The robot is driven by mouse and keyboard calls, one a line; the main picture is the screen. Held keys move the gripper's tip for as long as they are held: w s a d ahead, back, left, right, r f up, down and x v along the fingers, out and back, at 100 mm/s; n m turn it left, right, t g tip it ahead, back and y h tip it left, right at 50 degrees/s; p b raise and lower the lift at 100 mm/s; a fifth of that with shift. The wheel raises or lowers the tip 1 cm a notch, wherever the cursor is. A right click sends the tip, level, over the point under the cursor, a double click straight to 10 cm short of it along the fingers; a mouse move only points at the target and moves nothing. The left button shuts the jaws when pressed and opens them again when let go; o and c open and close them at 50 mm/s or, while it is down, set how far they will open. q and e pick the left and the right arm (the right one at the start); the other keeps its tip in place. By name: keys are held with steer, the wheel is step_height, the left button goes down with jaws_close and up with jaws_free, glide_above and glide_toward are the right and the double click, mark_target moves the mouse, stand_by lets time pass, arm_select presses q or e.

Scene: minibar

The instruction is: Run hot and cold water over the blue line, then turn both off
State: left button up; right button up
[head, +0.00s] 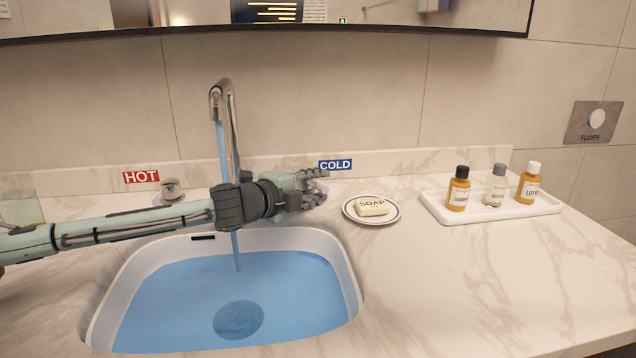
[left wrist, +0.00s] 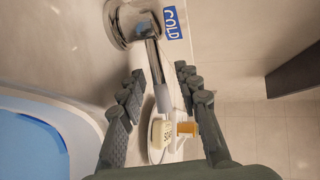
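My left gripper (head: 316,187) reaches over the back of the sink (head: 350,285) to the cold side. In the left wrist view its fingers (left wrist: 158,74) are apart, with the chrome cold tap handle (left wrist: 153,52) showing between them. I cannot tell whether they touch it; my gripper hides this handle in the head view. The hot tap handle (head: 171,190) stands left of the faucet (head: 231,115). Blue water (head: 222,150) runs from the spout, passing behind my arm. Blue water (head: 180,300) covers the basin floor. I cannot clearly make out a blue line. My right gripper is out of view.
A soap bar (head: 372,207) lies on a round dish (head: 390,217) right of the gripper. Several small bottles, including a lotion bottle (head: 529,185), stand on a white tray (head: 545,207). The counter's front right (head: 470,290) is clear. A mirror (head: 440,22) hangs above.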

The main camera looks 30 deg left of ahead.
arm_select(q)
steer(key=shift+w, duration=0.2)
steer(key=shift+c, duration=0.2)
jaws_close()
